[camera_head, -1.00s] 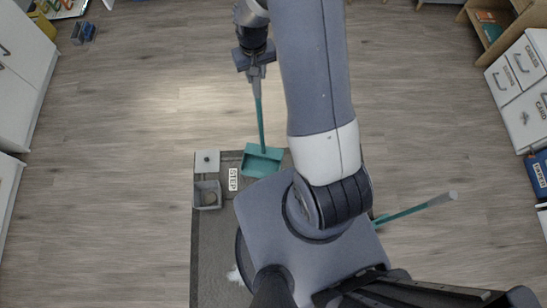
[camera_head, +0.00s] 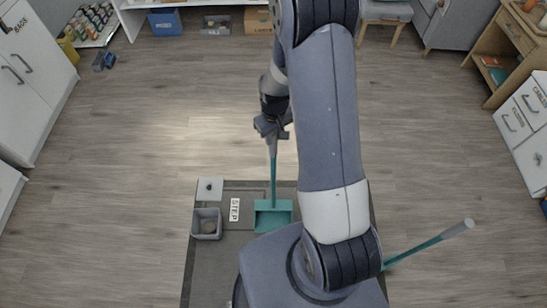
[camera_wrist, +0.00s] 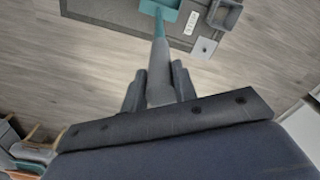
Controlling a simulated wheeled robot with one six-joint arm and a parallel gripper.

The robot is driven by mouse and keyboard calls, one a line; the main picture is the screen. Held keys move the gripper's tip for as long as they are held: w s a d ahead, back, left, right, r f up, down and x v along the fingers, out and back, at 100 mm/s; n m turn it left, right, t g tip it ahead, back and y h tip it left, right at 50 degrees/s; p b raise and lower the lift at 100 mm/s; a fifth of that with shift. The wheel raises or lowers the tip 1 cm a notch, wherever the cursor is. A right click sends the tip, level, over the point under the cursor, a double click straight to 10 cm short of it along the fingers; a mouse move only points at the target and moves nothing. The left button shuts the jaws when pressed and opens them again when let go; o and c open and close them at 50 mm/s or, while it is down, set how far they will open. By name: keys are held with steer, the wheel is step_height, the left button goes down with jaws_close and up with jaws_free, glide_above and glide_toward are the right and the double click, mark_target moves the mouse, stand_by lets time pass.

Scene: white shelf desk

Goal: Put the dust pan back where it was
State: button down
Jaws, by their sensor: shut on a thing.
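The dust pan (camera_head: 273,215) is teal with a long handle and a grey grip. My gripper (camera_head: 272,133) is shut on the grey grip at the top of the handle, and the handle hangs down from it. In the wrist view the grip (camera_wrist: 159,75) runs between my two fingers, and the teal pan shows at the top edge, partly cut off.
On the mat are a white "STEP" label (camera_head: 235,210), a grey bin (camera_head: 206,224) and a white square plate (camera_head: 210,190). A second teal stick with a grey end (camera_head: 457,228) sticks out at the right. Cabinets line both sides. Open floor lies beyond the mat.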

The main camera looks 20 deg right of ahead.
mark_target(274, 145)
steer(key=shift+f, duration=2.65)
steer(key=shift+f, duration=0.2)
steer(key=c, duration=1.1)
jaws_free()
steer(key=shift+r, duration=0.15)
steer(key=r, duration=1.2)
steer(key=shift+s, duration=0.2)
steer(key=shift+f, duration=0.1)
